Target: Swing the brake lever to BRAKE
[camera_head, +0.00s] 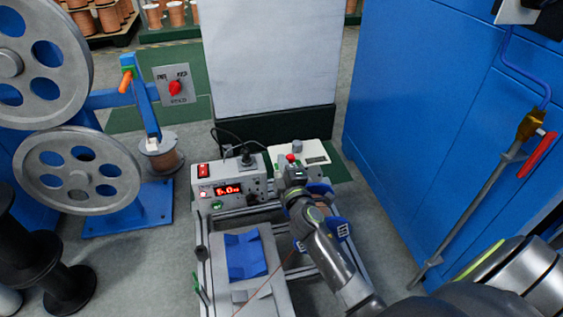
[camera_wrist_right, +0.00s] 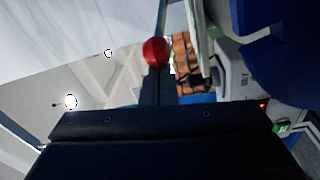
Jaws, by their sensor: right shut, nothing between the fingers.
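A red ball knob (camera_head: 291,157), which looks like the end of the brake lever, shows just beyond my right gripper (camera_head: 294,174) in the head view. In the right wrist view the red knob (camera_wrist_right: 156,51) shows at the tip of my right fingers (camera_wrist_right: 154,88). The fingers are shut with nothing between them. They are at or very close to the knob; I cannot tell whether they touch. The lever's shaft and any BRAKE marking are hidden or too small to read. My left gripper is in neither view.
A grey control box (camera_head: 230,184) with a red display stands left of my right gripper. A blue block (camera_head: 245,256) lies on the frame in front. Grey spoked wheels (camera_head: 78,178) stand at the left, and a blue cabinet (camera_head: 430,110) closes off the right.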

